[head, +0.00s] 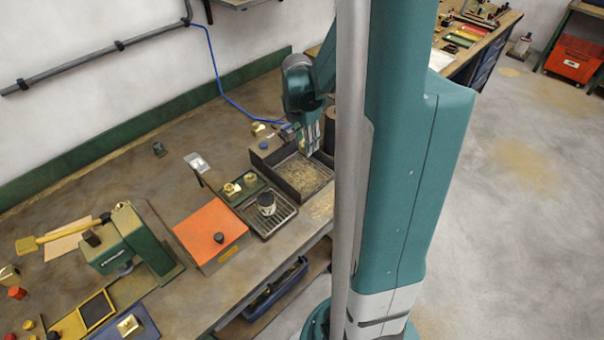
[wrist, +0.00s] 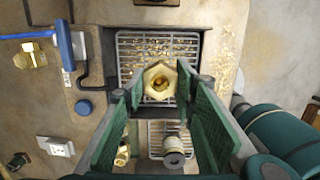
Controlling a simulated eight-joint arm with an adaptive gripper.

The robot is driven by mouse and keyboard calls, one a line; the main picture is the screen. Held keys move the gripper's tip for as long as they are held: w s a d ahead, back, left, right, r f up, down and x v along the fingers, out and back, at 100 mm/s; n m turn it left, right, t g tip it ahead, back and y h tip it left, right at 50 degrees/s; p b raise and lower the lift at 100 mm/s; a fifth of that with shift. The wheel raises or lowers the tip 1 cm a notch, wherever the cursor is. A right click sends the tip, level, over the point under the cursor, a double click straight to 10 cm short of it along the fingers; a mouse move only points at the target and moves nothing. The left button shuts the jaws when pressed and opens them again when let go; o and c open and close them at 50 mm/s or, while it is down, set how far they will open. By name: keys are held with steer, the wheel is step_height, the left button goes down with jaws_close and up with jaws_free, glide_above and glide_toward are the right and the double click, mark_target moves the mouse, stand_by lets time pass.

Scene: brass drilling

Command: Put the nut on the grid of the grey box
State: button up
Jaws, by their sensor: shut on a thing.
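The brass hex nut (wrist: 160,80) is between my gripper's green-padded fingers (wrist: 160,88) in the wrist view. My gripper is shut on it. The nut's hole faces the wrist camera. Behind it lies the grid (wrist: 130,50) of the grey box, with brass chips along its right side. In the head view my gripper (head: 311,150) hangs over the far part of the grey box (head: 277,180). The nut cannot be made out there. How high the nut is above the grid is hard to tell.
A slatted tray (head: 282,219) with a dark-and-white cylinder (head: 267,203) stands nearer than the box. A green tray (head: 229,198) with brass parts and an orange box (head: 210,233) are to the left. A blue hose (head: 215,72) reaches the box's back.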

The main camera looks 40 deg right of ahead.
steer(key=shift+f, duration=0.4)
steer(key=shift+f, duration=0.15)
glide_above(306, 170)
steer(key=shift+a+f, duration=0.2)
steer(key=shift+f, duration=2.6)
steer(key=shift+f, duration=0.1)
steer(key=shift+f+b, duration=0.35)
steer(key=shift+f, duration=1.6)
steer(key=shift+f, duration=0.15)
steer(key=o, duration=1.1)
